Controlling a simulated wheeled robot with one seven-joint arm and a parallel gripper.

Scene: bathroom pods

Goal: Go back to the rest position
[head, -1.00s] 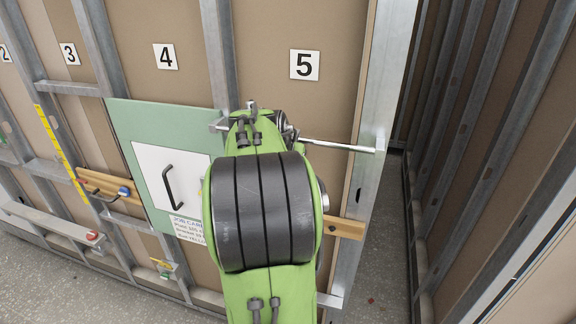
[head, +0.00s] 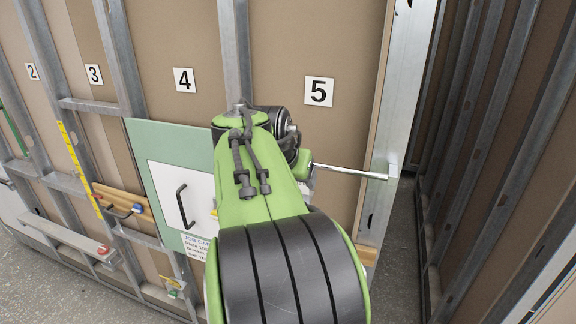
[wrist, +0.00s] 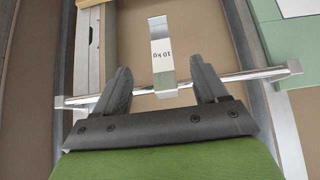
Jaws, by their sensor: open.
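My gripper (wrist: 158,66) is open in the wrist view, with one dark finger on each side of a metal hook (wrist: 162,45) marked "10 kg". The hook sits at a shiny metal rail (wrist: 240,76) and the fingers overlap that rail in the picture. I cannot tell whether they touch it. In the head view the rail (head: 350,172) sticks out to the right of my green arm, below the number 5 sign. My arm hides the gripper and the hook there.
A green panel (head: 150,150) with a white door (head: 165,185) and a black handle (head: 181,207) is left of my arm. A metal stud (head: 398,90) edges the wall on the right, with a gap of bare floor (head: 398,260) beyond it.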

